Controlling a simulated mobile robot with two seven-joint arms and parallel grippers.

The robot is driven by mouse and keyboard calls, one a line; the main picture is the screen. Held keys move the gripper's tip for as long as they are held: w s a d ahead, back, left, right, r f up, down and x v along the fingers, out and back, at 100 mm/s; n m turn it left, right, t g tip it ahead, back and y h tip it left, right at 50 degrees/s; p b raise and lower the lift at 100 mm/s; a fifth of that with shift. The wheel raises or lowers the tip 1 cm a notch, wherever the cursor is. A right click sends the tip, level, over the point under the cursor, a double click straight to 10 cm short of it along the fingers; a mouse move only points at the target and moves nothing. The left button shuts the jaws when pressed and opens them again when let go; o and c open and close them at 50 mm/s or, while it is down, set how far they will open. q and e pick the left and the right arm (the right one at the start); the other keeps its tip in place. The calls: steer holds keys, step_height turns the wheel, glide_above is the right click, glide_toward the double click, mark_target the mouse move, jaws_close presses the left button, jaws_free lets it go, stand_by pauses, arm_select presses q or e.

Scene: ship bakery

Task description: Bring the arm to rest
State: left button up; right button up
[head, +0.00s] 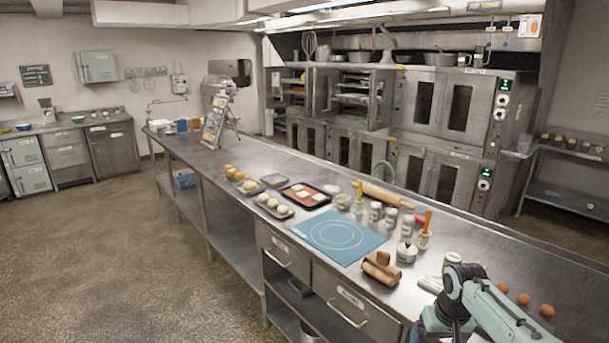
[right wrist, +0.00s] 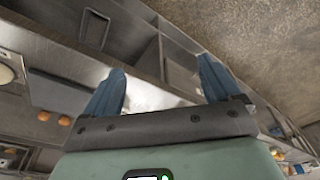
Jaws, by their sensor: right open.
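My right arm (head: 485,305) comes in at the bottom right of the head view, bent over the near right end of the steel counter (head: 440,215). Beyond the fingers lie steel counter surfaces and brown floor. My left gripper is in neither view.
Brown eggs (head: 546,311) lie on the counter close to my right arm. The floor (head: 130,240) on the left is clear.

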steer(key=s+a+f+g+y, duration=0.1)
steer(key=s+a+f+y, duration=0.3)
steer(key=f, duration=1)
steer(key=s+a+f+h, duration=0.1)
steer(key=s+a+f, duration=0.35)
steer(key=f, duration=1.05)
steer(key=s+a+f+m, duration=0.1)
steer(key=s+a+f, duration=0.1)
steer(key=s, duration=0.5)
steer(key=s+a+f+m, duration=0.1)
steer(key=s+a+f, duration=0.2)
steer(key=s+f, duration=0.2)
steer(key=s+a+f+m+g, duration=0.1)
steer(key=s+a+f, duration=0.2)
steer(key=s, duration=0.6)
steer(key=shift+a+f+y, duration=0.15)
steer(key=shift+f+y, duration=0.25)
steer(key=shift+f, duration=0.35)
